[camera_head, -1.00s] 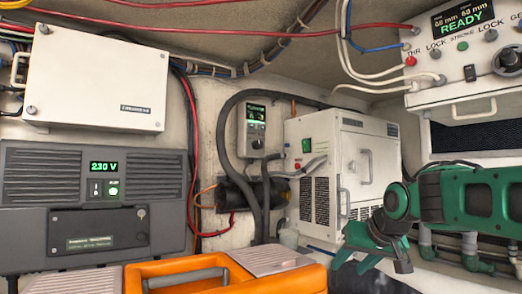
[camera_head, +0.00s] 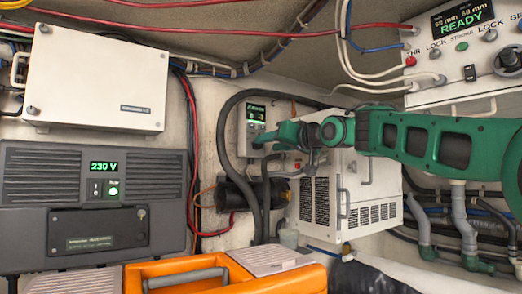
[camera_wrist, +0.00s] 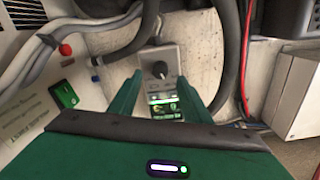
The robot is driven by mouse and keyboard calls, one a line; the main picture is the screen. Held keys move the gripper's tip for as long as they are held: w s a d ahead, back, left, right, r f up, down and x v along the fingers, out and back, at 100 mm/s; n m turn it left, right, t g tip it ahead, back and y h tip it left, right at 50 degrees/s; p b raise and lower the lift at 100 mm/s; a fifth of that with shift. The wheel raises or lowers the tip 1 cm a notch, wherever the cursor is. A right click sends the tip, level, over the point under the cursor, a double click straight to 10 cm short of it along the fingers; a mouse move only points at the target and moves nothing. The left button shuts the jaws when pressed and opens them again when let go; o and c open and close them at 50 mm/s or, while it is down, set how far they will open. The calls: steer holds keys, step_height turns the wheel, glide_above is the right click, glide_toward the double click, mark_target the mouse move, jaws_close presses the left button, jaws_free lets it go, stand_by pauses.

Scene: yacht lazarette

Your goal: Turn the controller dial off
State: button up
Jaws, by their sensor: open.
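The controller (camera_head: 256,112) is a small pale box on the wall at the centre, with a lit green display at its top. In the wrist view the controller (camera_wrist: 171,54) appears upside down, its display nearer to me. Its dark round dial (camera_wrist: 160,70) stands out from the face, between and beyond my fingers. My gripper (camera_head: 262,143) is open and empty, in front of the controller's lower half. In the head view it hides the dial. In the wrist view my gripper (camera_wrist: 158,88) shows its two green fingers apart; I cannot tell the exact gap to the dial.
A white vented cabinet (camera_head: 331,190) stands just right of the controller, below my arm. Thick dark hoses (camera_head: 223,135) curve beside the controller. A grey 230 V unit (camera_head: 40,215) is at left, an orange case (camera_head: 175,270) in front, and a READY panel (camera_head: 465,60) at upper right.

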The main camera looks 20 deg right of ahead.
mark_target(260, 145)
steer(key=shift+x, duration=2.4)
steer(key=c, duration=1)
